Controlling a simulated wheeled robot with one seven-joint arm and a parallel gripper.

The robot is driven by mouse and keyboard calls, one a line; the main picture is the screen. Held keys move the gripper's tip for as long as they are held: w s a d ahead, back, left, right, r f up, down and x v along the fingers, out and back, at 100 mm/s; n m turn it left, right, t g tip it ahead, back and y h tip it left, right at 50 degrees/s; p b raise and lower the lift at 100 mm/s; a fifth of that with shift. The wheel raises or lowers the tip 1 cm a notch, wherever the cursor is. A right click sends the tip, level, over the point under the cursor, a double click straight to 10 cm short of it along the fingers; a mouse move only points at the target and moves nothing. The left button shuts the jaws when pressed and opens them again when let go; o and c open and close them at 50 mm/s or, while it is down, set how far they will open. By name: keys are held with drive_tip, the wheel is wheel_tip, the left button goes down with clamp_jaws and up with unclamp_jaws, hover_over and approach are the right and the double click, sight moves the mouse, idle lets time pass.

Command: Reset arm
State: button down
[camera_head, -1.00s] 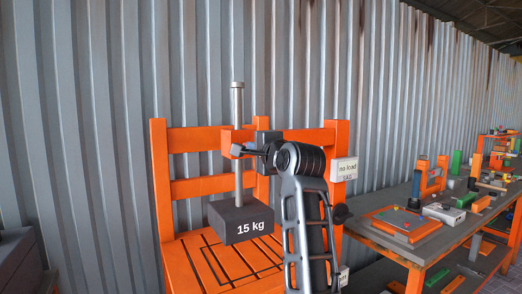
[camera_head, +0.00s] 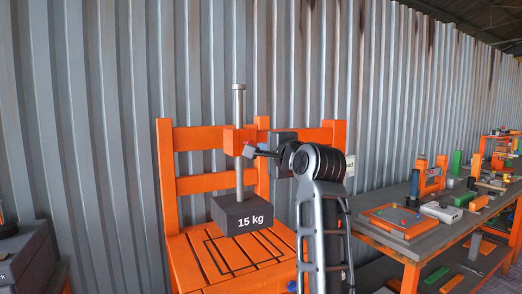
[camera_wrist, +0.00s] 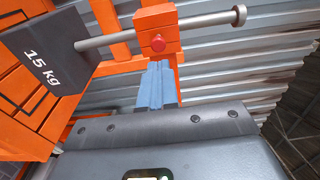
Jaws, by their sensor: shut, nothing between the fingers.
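My gripper (camera_head: 250,151) is shut and empty, beside the orange block on the upright metal rod. In the wrist view its blue-grey fingers (camera_wrist: 156,88) are together, just short of the orange block (camera_wrist: 155,30) with a red button. I cannot tell whether the fingertips touch the block. My arm rises in front of the orange stand and hides part of its right side.
A dark 15 kg weight (camera_head: 242,213) hangs on the metal rod (camera_head: 239,110) above the slatted seat of the orange stand (camera_head: 190,262). A workbench (camera_head: 410,250) with several parts stands at right. A corrugated wall (camera_head: 120,60) is behind.

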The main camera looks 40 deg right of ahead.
drive_tip(key=b+v, duration=0.1)
drive_tip(key=v, duration=0.5)
drive_tip(key=shift+s, duration=0.25)
drive_tip(key=s+a+f+n+y, duration=0.1)
drive_tip(key=s+a+f+n, duration=0.3)
drive_tip(key=f, duration=0.5)
drive_tip(key=s+a+f+n+g+y, duration=0.1)
drive_tip(key=s+a+f+n, duration=0.35)
drive_tip(key=f, duration=0.45)
drive_tip(key=s+a+f+n+y, duration=0.1)
drive_tip(key=s+a+f+n, duration=0.25)
drive_tip(key=f, duration=0.55)
drive_tip(key=s+a+f+n+y, duration=0.1)
drive_tip(key=s+a+n, duration=0.2)
drive_tip(key=s, duration=0.6)
drive_tip(key=s+a+f+n+y, duration=0.1)
drive_tip(key=s+a+f+n, duration=0.1)
drive_tip(key=s, duration=0.8)
drive_tip(key=s+a+f+n+g+y, duration=0.1)
drive_tip(key=s+a+f+n, duration=0.1)
drive_tip(key=s+a+n, duration=0.3)
drive_tip(key=s+a, duration=0.1)
drive_tip(key=s, duration=0.3)
drive_tip(key=shift+s+a+f, duration=0.25)
drive_tip(key=shift+s+a, duration=0.05)
drive_tip(key=shift+s, duration=0.05)
